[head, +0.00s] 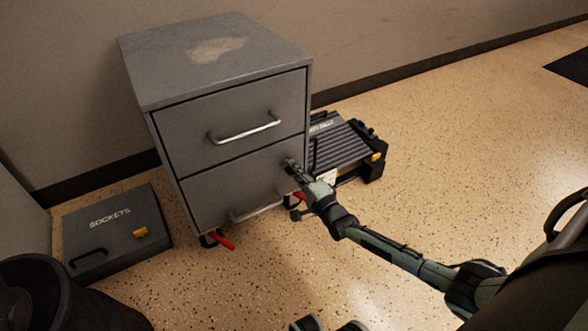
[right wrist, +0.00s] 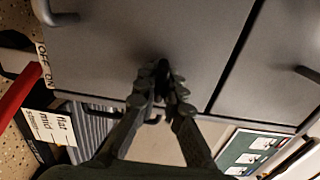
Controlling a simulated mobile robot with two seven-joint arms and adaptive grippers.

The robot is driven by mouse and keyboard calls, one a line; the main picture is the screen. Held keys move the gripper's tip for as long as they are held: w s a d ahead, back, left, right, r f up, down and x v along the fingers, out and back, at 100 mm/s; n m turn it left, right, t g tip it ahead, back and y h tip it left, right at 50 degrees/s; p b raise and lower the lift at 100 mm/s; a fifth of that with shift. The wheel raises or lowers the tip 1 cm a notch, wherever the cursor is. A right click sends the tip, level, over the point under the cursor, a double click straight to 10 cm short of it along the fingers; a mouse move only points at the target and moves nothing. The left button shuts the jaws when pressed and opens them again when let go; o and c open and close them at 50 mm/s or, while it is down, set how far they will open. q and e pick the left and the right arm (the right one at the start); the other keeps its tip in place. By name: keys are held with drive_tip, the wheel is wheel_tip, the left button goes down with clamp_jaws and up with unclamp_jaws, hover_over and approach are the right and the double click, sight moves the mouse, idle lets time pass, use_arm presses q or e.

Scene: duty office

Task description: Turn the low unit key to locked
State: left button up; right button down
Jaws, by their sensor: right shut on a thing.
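The low unit is a grey two-drawer cabinet (head: 225,185) on casters, standing by the wall. Both drawers appear shut. My right gripper (head: 289,164) reaches the upper right corner of the lower drawer front. In the right wrist view its fingertips (right wrist: 164,90) are closed together against the drawer face. A small dark piece between the tips, the key (right wrist: 162,68), is mostly hidden by them, so I cannot tell which way it is turned.
A dark case marked SOCKETS (head: 112,232) lies left of the cabinet. Red caster levers (head: 226,243) stick out below. A dark bin (head: 75,300) stands at front left. Floor to the right is clear.

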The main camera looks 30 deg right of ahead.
drive_tip(key=c, duration=1.6)
unclamp_jaws()
drive_tip(key=shift+s, duration=0.15)
drive_tip(key=s, duration=1.1)
drive_tip(key=shift+s+d, duration=0.25)
drive_tip(key=shift+s, duration=0.1)
drive_tip(key=shift+a, duration=0.1)
